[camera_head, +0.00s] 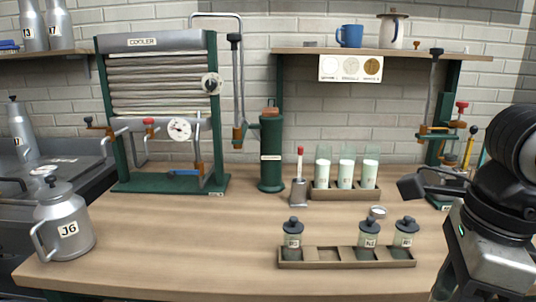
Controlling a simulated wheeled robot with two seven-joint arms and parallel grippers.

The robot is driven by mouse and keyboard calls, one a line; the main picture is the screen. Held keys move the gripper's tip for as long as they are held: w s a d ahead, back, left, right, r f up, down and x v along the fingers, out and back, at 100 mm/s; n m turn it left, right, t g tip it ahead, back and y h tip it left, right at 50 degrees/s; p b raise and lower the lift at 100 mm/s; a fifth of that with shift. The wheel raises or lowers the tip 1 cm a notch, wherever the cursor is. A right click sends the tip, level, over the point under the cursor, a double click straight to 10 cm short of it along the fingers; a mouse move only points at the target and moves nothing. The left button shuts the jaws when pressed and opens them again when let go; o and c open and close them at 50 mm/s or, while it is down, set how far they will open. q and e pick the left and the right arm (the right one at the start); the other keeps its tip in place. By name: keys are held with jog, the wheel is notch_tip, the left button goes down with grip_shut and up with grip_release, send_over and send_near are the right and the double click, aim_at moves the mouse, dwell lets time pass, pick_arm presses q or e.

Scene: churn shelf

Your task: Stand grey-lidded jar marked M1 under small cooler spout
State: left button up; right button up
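Three small grey-lidded jars stand upright in a brown tray (325,257) at the front of the bench: a left jar (293,240), a middle jar (369,241) and a right jar (405,238). Their labels are too small to read surely, so I cannot tell which is M1. My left gripper is out of view.
A large can J6 (67,220) stands at the front left. A green cylinder (271,152), a red-topped tool (299,180) and a rack of white-filled glasses (345,190) stand at the back. A small round dish (378,212) lies behind the tray. The bench's middle left is clear.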

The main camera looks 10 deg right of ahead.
jog(key=shift+a+n, duration=0.15)
jog(key=shift+n, duration=0.35)
jog(key=w+a+f+n+g+p, duration=0.1)
jog(key=w+a+f+n, duration=0.2)
jog(key=n, duration=0.9)
jog(key=w+a+f+n+g+h+p, duration=0.1)
jog(key=w+a+f+n, duration=0.3)
jog(key=w+f+n, duration=0.4)
jog(key=n, duration=0.4)
jog(key=shift+w+a+f, duration=0.2)
jog(key=shift+w+f, duration=0.05)
jog(key=shift+f, duration=0.15)
